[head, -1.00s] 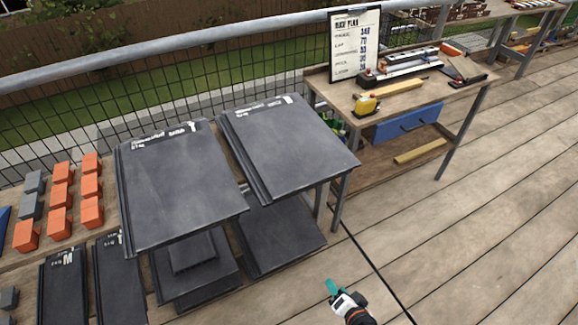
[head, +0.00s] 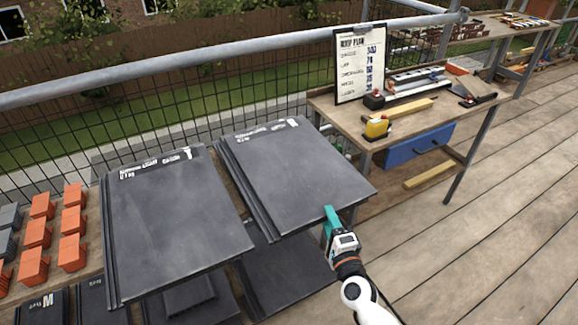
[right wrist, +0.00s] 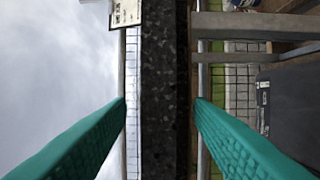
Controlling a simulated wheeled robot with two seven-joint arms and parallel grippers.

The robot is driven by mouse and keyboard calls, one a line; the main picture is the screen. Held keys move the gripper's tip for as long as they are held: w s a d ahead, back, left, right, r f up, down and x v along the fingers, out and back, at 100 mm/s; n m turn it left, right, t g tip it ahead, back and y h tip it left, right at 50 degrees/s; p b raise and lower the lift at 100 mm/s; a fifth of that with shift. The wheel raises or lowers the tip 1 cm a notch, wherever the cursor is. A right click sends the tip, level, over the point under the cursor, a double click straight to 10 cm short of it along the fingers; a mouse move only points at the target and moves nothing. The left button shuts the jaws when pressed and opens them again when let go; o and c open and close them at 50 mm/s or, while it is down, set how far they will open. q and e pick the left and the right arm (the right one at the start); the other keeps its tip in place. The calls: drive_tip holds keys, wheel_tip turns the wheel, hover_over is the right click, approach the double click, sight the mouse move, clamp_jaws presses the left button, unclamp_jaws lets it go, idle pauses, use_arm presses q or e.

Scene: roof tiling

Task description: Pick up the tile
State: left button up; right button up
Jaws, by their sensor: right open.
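Two large dark grey tiles lie on top of a rack: a left tile (head: 175,225) and a right tile (head: 295,175), each with white lettering at its far edge. My right gripper (head: 330,214), with teal fingers, is at the near edge of the right tile, toward its right corner. In the right wrist view its fingers (right wrist: 160,102) are open, one on each side of a dark speckled tile edge (right wrist: 165,60). Whether they touch it I cannot tell. My left gripper is not in view.
More dark tiles (head: 285,275) lie on a lower level. Orange blocks (head: 72,250) sit at the left. A workbench (head: 345,120) at the right holds a clipboard (head: 358,65) and a yellow tape measure (head: 377,127). Open decking (head: 480,260) lies at the right.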

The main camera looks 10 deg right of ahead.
sight(324, 205)
drive_tip(key=w, duration=0.4)
drive_tip(key=shift+w+a+r, duration=0.1)
drive_tip(key=shift+w+a, duration=0.2)
drive_tip(key=shift+w, duration=0.05)
drive_tip(key=shift+s, duration=0.1)
clamp_jaws()
idle(0.9)
drive_tip(key=shift+r, duration=0.25)
